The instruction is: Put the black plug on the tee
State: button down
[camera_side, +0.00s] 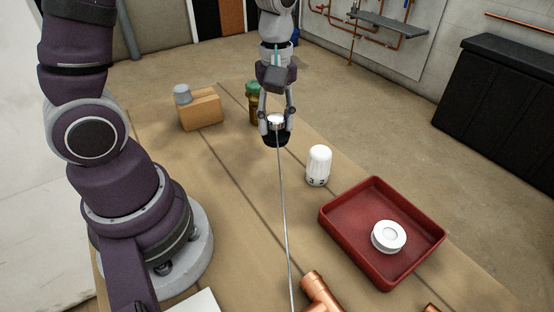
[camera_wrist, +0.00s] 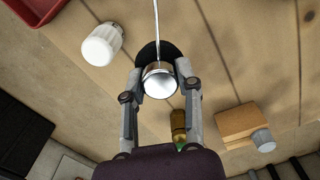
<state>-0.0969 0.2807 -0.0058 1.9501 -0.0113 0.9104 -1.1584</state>
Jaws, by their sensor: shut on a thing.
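My gripper (camera_side: 277,118) is above the table's far half, its fingers closed around the bright silver top of the black plug (camera_side: 276,140). In the wrist view the plug's black rim (camera_wrist: 149,54) shows beyond the silver top, between my fingertips (camera_wrist: 159,75). A thin grey line, like a cord or rod, runs from the plug toward the near edge of the side view. The copper tee (camera_side: 318,294) lies at the bottom of the side view, partly cut off, well nearer the camera than my gripper. Whether the plug touches the table is unclear.
A white ribbed knob (camera_side: 318,165) stands right of my gripper. A red tray (camera_side: 340,235) holds a white ring (camera_side: 388,237). A cardboard box with a grey cap (camera_side: 200,108) and a brass valve with a green top (camera_side: 254,105) are at the far left. Another copper piece (camera_side: 431,308) shows at the bottom edge.

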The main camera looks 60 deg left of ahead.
jog(key=d+m, duration=0.4)
jog(key=d, duration=0.7)
jog(key=m, duration=0.6)
send_near(322, 308)
notch_tip(322, 308, down, 6)
jog(key=shift+s+r, duration=0.1)
jog(key=shift+r, duration=0.1)
jog(key=shift+f, duration=0.15)
jog(key=c, duration=0.8)
grip_release()
jog(key=shift+o, duration=0.2)
